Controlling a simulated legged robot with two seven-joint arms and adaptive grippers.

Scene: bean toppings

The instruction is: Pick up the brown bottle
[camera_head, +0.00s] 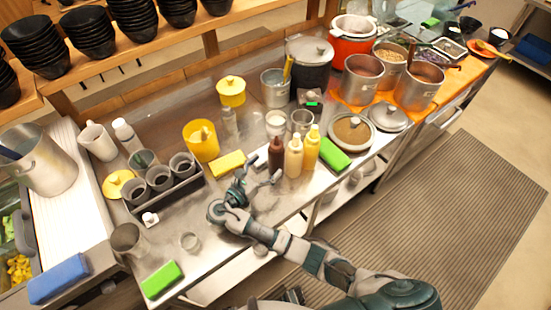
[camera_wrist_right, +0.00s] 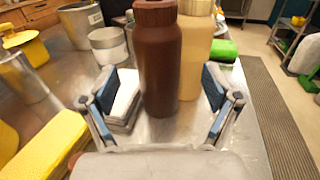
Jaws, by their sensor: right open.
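The brown bottle (camera_head: 276,156) stands upright on the steel counter, at the left end of a short row of sauce bottles. In the right wrist view the brown bottle (camera_wrist_right: 158,62) is large and close, ahead of and between the spread fingers. My right gripper (camera_head: 260,178) is open and empty, at the near-left side of the bottle. Its two blue-padded fingers (camera_wrist_right: 160,98) show apart in the wrist view, with no clear contact on the bottle. My left gripper is not in view.
A cream bottle (camera_head: 293,157) stands close beside the brown one, with a yellow bottle (camera_head: 311,147) beyond. A yellow sponge (camera_head: 227,164) lies left of the gripper, and a green sponge (camera_head: 334,154) lies right of the bottles. The counter's front edge is near.

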